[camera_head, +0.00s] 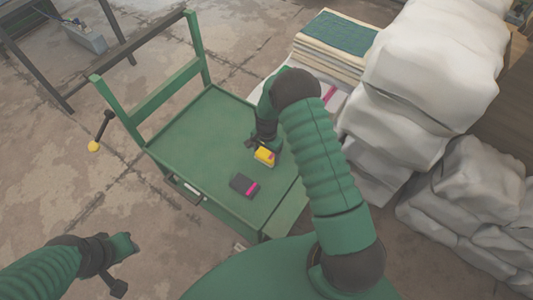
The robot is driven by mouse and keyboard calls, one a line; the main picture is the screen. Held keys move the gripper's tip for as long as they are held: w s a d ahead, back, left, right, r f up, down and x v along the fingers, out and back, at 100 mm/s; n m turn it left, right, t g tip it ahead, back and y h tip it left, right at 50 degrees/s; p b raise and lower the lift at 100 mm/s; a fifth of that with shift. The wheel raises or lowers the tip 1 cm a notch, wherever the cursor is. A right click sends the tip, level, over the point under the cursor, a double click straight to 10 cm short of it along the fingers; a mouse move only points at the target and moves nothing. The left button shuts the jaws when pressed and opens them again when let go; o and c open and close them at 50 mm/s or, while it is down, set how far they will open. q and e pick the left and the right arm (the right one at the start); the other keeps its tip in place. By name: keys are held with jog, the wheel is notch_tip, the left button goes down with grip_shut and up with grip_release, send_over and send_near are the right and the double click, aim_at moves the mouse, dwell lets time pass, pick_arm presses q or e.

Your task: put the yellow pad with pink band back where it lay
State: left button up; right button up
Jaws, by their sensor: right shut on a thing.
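The yellow pad with pink band (265,156) is at the right part of the green table (195,135). My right gripper (264,147) is shut on it from above. I cannot tell whether the pad touches the table top or hangs just above it. A dark pad with a pink band (244,186) lies on the table, nearer to me and a little left of the yellow one. My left gripper (128,246) is low at the left, away from the table, and appears empty; its jaws are too small to read.
The table has a green frame (165,88) at its far left side and a lever with a yellow knob (94,147) beside it. White sacks (430,75) pile up on the right. A layered stack with a green top (337,33) stands behind. The table's left half is clear.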

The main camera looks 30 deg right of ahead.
aim_at(268, 153)
jog(key=o, duration=0.9)
jog(key=shift+d+f, duration=0.1)
jog(key=shift+f, duration=0.05)
jog(key=o, duration=0.4)
jog(key=shift+d+f, duration=0.1)
jog(key=shift+d, duration=0.15)
pick_arm(q)
jog(key=shift+d, duration=0.4)
jog(key=shift+a, duration=0.1)
pick_arm(e)
jog(key=shift+a, duration=0.15)
jog(key=shift+r, duration=0.4)
notch_tip(268, 153, up, 12)
jog(key=p, duration=0.3)
pick_arm(q)
jog(key=v, duration=0.2)
jog(key=shift+w+r, duration=0.25)
jog(key=shift+r, duration=0.1)
pick_arm(e)
jog(key=s+a+r+n+t, duration=0.2)
jog(key=s+a+r+n, duration=0.9)
jog(key=s, duration=0.5)
jog(key=shift+a+r+n+t, duration=0.15)
jog(key=shift+r+n+t, duration=0.15)
jog(key=shift+r+n, duration=0.8)
